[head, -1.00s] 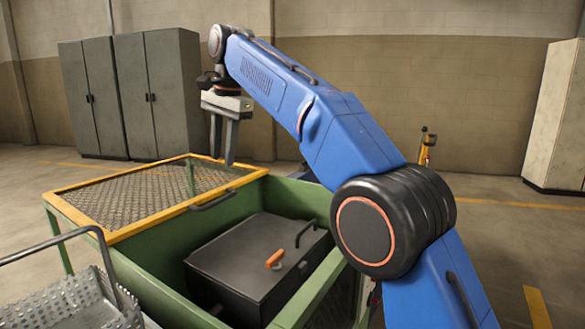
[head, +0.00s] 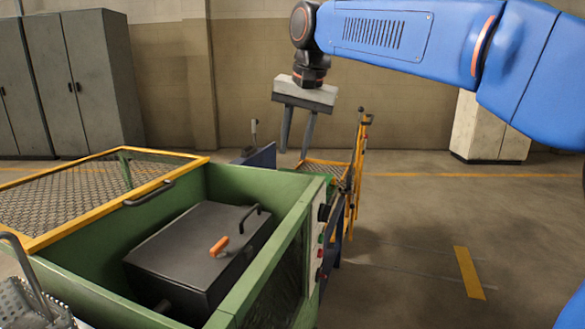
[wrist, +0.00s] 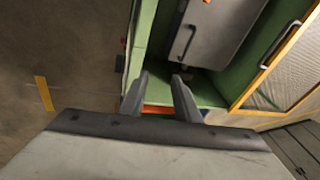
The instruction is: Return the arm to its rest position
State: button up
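My gripper (head: 295,157) hangs from the blue arm (head: 400,38) with its two fingers pointing down. The fingers stand apart with nothing between them, in the head view and in the wrist view (wrist: 160,80). In the head view it appears above and behind the far right part of the green machine housing (head: 265,187). The wrist view looks down past the fingers at the green housing (wrist: 145,40) and the dark box (wrist: 205,45) inside it.
The dark lidded box (head: 185,250) with an orange-handled lever (head: 219,246) sits in the open housing. A yellow-framed mesh lid (head: 80,195) lies at left. A yellow frame (head: 355,165) stands behind the housing. Grey cabinets (head: 70,85) line the wall. Floor at right is clear.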

jog(key=s+d+f, duration=0.5)
jog(key=s+d, duration=0.2)
jog(key=d, duration=0.5)
jog(key=s+d+f+n+t+h, duration=0.1)
jog(key=s+d+f, duration=0.7)
jog(key=s+f, duration=0.2)
jog(key=s+d+f+n+t+h, duration=0.1)
jog(key=s+d+f, duration=0.7)
jog(key=s+f, duration=0.3)
notch_tip(320, 180, down, 3)
jog(key=shift+d+f, duration=0.2)
jog(key=shift+s, duration=0.1)
